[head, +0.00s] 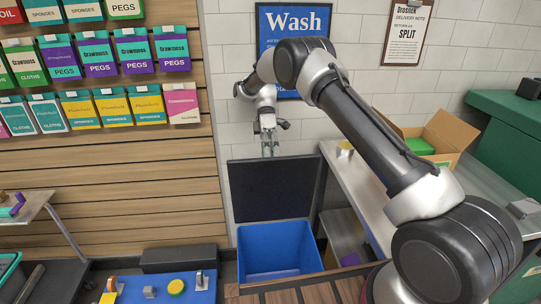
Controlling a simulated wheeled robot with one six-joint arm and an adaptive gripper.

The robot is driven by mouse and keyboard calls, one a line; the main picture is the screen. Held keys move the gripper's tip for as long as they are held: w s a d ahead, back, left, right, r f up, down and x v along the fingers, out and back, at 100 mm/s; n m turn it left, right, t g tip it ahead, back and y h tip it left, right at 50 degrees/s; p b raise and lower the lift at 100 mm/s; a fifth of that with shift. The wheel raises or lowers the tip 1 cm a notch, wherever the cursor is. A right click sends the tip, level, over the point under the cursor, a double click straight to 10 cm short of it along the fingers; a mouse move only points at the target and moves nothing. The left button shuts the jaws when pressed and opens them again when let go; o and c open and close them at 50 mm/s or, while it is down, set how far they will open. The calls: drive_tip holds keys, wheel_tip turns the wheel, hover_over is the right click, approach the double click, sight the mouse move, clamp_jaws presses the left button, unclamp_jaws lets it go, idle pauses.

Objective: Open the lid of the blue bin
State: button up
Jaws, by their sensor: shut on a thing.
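The blue bin (279,250) stands on the floor in the lower middle of the head view, in front of the wall. Its dark lid (272,192) is raised and stands nearly upright at the back of the bin. My gripper (268,150) points down at the top edge of the lid and is shut on that edge. The fingertips are small here, so the exact contact is hard to see.
A metal table (352,182) stands right of the bin, with an open cardboard box (447,138) on it. A slatted wall (120,160) with hanging packets is at left. A blue mat (160,288) with small items lies at lower left.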

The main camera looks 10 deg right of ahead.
drive_tip(key=shift+o, duration=0.6)
drive_tip(key=shift+f, duration=0.35)
drive_tip(key=shift+c, duration=0.2)
wheel_tip(320, 180, up, 10)
drive_tip(key=shift+r, duration=0.25)
drive_tip(key=c, duration=0.4)
drive_tip(key=shift+r, duration=0.1)
drive_tip(key=shift+c, duration=0.2)
drive_tip(key=s+d+r+m+t, duration=0.7)
drive_tip(key=s+d+r+m, duration=0.2)
drive_tip(key=s+d+r, duration=0.65)
drive_tip(key=s+d+f+m+t, duration=0.1)
drive_tip(key=s+d+m+t, duration=0.2)
drive_tip(key=s, duration=0.5)
drive_tip(key=s+d+m+t, duration=0.4)
drive_tip(key=s+d+m, duration=0.1)
drive_tip(key=s, duration=0.4)
drive_tip(key=shift+d+f+m, duration=0.15)
drive_tip(key=shift+f+m, duration=0.15)
drive_tip(key=shift+f, duration=0.1)
